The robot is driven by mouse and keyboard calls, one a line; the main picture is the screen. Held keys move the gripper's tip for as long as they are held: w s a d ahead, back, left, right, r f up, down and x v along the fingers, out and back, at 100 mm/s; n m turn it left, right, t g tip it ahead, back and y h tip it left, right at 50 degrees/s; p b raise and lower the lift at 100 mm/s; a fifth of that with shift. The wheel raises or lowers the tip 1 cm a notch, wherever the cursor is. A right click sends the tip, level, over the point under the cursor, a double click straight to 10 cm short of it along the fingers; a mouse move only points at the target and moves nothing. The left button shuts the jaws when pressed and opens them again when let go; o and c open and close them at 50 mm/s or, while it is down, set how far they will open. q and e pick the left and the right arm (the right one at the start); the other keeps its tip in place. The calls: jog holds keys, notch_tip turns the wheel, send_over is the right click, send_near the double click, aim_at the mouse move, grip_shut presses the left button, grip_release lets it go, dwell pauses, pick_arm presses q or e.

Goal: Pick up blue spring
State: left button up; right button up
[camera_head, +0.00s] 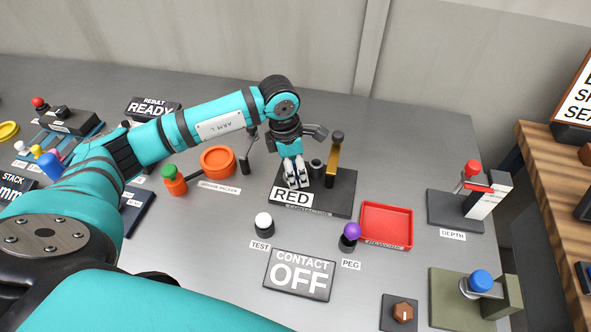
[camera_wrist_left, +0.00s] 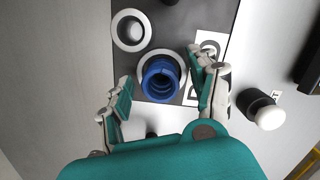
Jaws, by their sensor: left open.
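The blue spring (camera_wrist_left: 160,82) stands in a pale ring on a dark plate, seen nearly from above in the left wrist view. My left gripper (camera_wrist_left: 164,90) is open, with one finger on each side of the spring. Gaps show between the fingers and the spring, so it is not gripped. In the head view my left gripper (camera_head: 296,178) points down over the dark plate (camera_head: 340,195) behind the "RED" label (camera_head: 291,196). The spring is hidden there by the fingers. My right gripper is not in view.
A gold post (camera_head: 333,158) stands on the plate. A white-topped TEST button (camera_head: 264,221), purple PEG knob (camera_head: 351,233) and red tray (camera_head: 386,227) are nearby.

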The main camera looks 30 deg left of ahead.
pick_arm(q)
jog(key=shift+c, duration=0.2)
grip_shut()
jog(key=shift+r, duration=0.1)
